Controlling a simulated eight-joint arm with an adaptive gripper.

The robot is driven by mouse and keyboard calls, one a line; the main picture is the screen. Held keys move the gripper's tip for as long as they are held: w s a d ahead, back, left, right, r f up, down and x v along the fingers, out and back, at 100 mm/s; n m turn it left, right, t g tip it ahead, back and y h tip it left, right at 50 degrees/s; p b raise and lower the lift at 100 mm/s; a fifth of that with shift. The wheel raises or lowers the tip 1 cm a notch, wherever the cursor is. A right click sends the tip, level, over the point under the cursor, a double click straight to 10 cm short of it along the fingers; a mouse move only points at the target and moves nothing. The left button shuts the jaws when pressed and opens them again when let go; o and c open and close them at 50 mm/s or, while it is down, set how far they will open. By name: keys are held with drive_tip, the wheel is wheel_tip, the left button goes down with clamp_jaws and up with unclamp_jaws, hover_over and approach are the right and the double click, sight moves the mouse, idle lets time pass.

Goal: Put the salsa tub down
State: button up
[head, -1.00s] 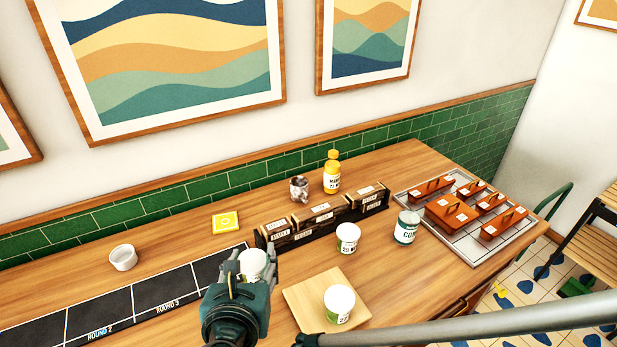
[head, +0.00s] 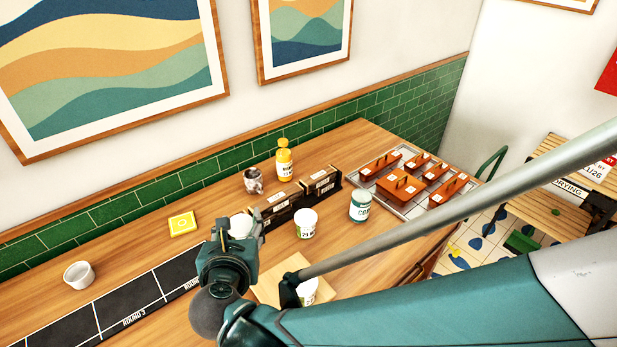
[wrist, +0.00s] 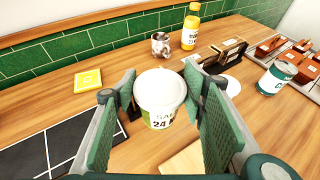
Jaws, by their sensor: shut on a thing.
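The salsa tub (wrist: 160,98) is a white tub with a white lid and a green-and-white label reading "SAL" and "24". In the wrist view it stands upright between the two green finger pads of my gripper (wrist: 163,95), which is shut on it. In the head view my gripper (head: 236,232) is over the table, left of the dark divider box, and the tub (head: 241,226) is mostly hidden behind it. I cannot tell whether the tub's base touches the table.
A black mat marked ROUND 3 (head: 113,316) lies to the left. Nearby are a white cup (head: 79,275), a yellow square (head: 182,223), a divider box (head: 285,209), another tub (head: 306,224), a green-labelled can (head: 360,206), a steel cup (head: 253,181) and a yellow bottle (head: 284,161). A wooden board (head: 267,289) is partly covered by my arm.

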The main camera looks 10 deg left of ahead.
drive_tip(key=w+d+r+m+h+p, duration=0.1)
drive_tip(key=w+d+p, duration=0.1)
drive_tip(key=w+d, duration=0.6)
drive_tip(key=w+d+r+m+h+p, duration=0.1)
drive_tip(key=w+d+h+p, duration=0.3)
drive_tip(key=w, duration=0.6)
drive_tip(key=w+d+r+m+h+p, duration=0.1)
drive_tip(key=w+d+m+p, duration=0.1)
drive_tip(key=w+d, duration=0.6)
drive_tip(key=w+d+m+p, duration=0.15)
drive_tip(key=w+d, duration=0.25)
drive_tip(key=d, duration=0.9)
drive_tip(key=s+a+f+m+g+h+p, duration=0.1)
drive_tip(key=s+a+f+m+h+p, duration=0.15)
drive_tip(key=s+a, duration=1.35)
drive_tip(key=s+a+r+h, duration=0.1)
drive_tip(key=s+a, duration=0.3)
drive_tip(key=s, duration=0.4)
drive_tip(key=s+a+g, duration=0.1)
drive_tip(key=s+a, duration=0.4)
drive_tip(key=s, duration=0.4)
drive_tip(key=shift+a+r+m+h+b, duration=0.15)
drive_tip(key=shift+r+m+h+b, duration=0.2)
drive_tip(key=shift+m+b, duration=0.1)
drive_tip(key=shift+w, duration=0.1)
drive_tip(key=b, duration=0.3)
hover_over(274, 271)
wheel_tip(274, 271, down, 6)
drive_tip(key=shift+f, duration=0.15)
